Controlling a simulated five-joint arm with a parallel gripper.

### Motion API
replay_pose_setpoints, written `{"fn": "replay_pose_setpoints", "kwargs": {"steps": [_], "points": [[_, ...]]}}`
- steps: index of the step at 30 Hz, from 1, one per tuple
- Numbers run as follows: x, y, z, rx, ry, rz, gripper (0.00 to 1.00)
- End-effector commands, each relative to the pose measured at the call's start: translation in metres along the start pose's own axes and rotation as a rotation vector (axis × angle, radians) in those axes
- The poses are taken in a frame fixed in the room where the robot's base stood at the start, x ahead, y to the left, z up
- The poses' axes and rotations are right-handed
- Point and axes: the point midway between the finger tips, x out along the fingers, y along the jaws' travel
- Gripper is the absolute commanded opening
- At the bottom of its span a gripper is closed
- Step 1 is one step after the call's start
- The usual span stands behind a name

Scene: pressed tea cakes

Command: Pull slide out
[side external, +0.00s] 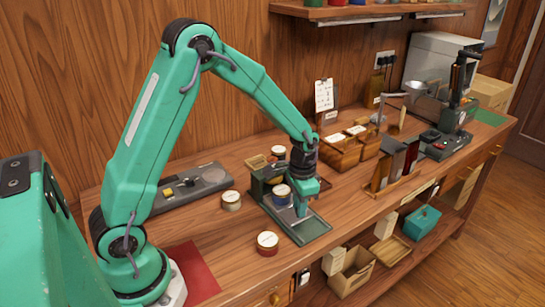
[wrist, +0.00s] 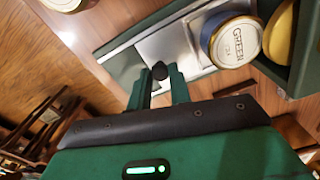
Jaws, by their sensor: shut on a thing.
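The slide (wrist: 172,42) is a flat silver plate in a green machine (side external: 267,184), with a small black knob (wrist: 160,70) at its near end. My gripper (side external: 301,211) reaches down over the front of the machine, and in the wrist view its two teal fingers (wrist: 160,82) are shut on the knob. A blue-banded tin (side external: 281,193) shows in the machine in the side view. My gripper partly hides the slide's near end there.
A red-banded tin (side external: 267,244) and a pale-banded tin (side external: 231,200) stand on the bench left of the machine. Wooden boxes (side external: 341,152) and a rack of dark packets (side external: 392,170) stand to the right. The bench front edge is close by.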

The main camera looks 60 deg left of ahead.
Motion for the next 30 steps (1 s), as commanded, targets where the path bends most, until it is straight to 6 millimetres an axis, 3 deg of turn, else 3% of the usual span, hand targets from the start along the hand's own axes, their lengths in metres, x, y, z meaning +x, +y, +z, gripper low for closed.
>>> {"fn": "replay_pose_setpoints", "kwargs": {"steps": [9,21,22,25,30], "points": [[-0.001,0.049,-0.015,0.003,0.005,-0.001,0.0],[-0.001,0.059,-0.017,0.005,0.006,-0.001,0.0],[-0.001,0.059,-0.017,0.005,0.007,-0.001,0.22],[-0.001,0.058,-0.017,0.004,0.006,-0.001,0.41],[0.0,0.057,-0.016,0.002,0.004,-0.001,0.42]]}}
